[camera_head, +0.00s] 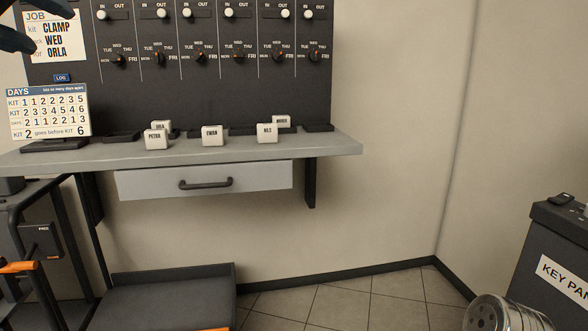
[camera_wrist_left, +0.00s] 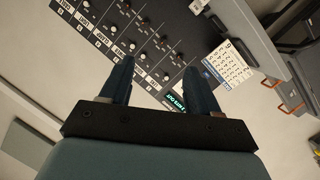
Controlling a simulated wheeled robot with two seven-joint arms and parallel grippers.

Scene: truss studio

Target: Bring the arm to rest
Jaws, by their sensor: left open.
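My left gripper (camera_head: 22,32) shows only in part at the top left corner of the head view, in front of the dark wall board, near the job card (camera_head: 58,35). In the left wrist view my left gripper (camera_wrist_left: 162,75) is open, its two dark fingers apart with nothing between them. Through the gap the board (camera_wrist_left: 150,45) with its rows of knobs shows, tilted in that picture. The gripper looks clear of the board, though the exact distance is hard to tell. My right gripper is not in either view.
A grey shelf (camera_head: 330,146) with a drawer (camera_head: 205,181) holds several white name blocks (camera_head: 213,136) and a days calendar (camera_head: 48,113). A dark cabinet (camera_head: 560,245) and a metal drum (camera_head: 500,315) stand at right. The tiled floor (camera_head: 345,300) between is clear.

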